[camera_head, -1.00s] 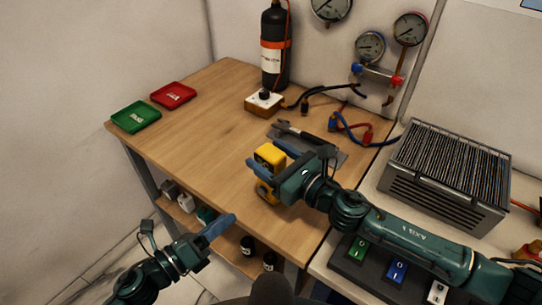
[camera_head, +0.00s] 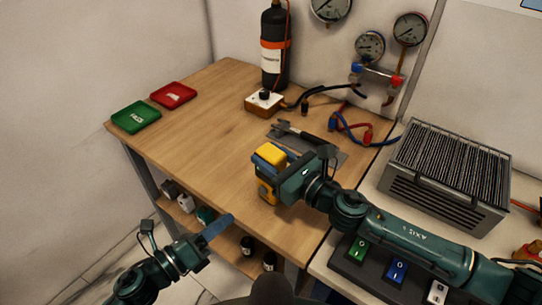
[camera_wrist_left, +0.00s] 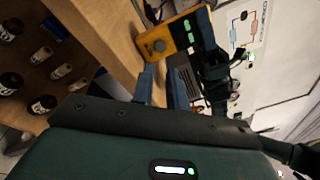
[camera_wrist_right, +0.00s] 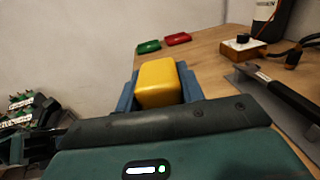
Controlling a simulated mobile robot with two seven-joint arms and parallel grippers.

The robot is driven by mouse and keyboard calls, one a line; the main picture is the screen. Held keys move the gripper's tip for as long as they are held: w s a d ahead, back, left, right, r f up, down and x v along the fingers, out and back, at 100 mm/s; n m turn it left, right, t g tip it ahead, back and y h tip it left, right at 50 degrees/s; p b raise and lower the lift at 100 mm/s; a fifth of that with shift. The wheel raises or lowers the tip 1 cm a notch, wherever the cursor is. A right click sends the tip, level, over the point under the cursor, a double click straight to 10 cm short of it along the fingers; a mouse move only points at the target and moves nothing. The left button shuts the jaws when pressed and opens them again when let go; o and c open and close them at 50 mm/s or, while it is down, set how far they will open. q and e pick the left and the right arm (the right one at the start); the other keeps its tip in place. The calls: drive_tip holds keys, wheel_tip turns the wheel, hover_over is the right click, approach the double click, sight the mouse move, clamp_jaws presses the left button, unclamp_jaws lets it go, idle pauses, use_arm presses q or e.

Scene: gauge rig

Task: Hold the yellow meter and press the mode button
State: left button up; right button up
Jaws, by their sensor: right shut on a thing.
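The yellow meter (camera_head: 270,154) is upright near the table's front edge. My right gripper (camera_head: 274,166) is shut on it, with its blue fingers on either side; the right wrist view shows the meter's yellow end (camera_wrist_right: 158,82) between them. In the left wrist view the meter's face (camera_wrist_left: 168,40) shows a round dial and green marks; I cannot make out which is the mode button. My left gripper (camera_head: 218,228) is lower left of the meter, off the table's front edge and apart from it.
Green (camera_head: 136,117) and red (camera_head: 173,95) trays lie at the table's far left. A dark tool lies on a grey mat (camera_head: 325,150) behind the meter. A white switch box (camera_head: 264,101), cables and a black cylinder (camera_head: 275,50) stand at the back. The table's left middle is clear.

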sight(263, 191)
use_arm(q)
clamp_jaws()
idle(0.8)
idle(0.5)
drive_tip(key=shift+s+d+n+t+y, duration=0.2)
drive_tip(key=shift+n+t+y, duration=0.5)
drive_tip(key=shift+n+y, duration=1.15)
drive_tip(key=shift+s+a+n+t+y, duration=0.25)
drive_tip(key=shift+n+t+y, duration=0.65)
drive_tip(key=shift+y, duration=1.65)
drive_tip(key=shift+s+d+n+t+y, duration=0.15)
drive_tip(key=shift+s+n+t+y, duration=0.3)
drive_tip(key=shift+n+y, duration=1.5)
drive_tip(key=shift+w+m+y, duration=0.15)
drive_tip(key=shift+m+y, duration=0.1)
drive_tip(key=shift+m, duration=0.05)
drive_tip(key=shift+w+d, duration=3.05)
drive_tip(key=shift+w, duration=0.1)
drive_tip(key=shift+w+d, duration=0.1)
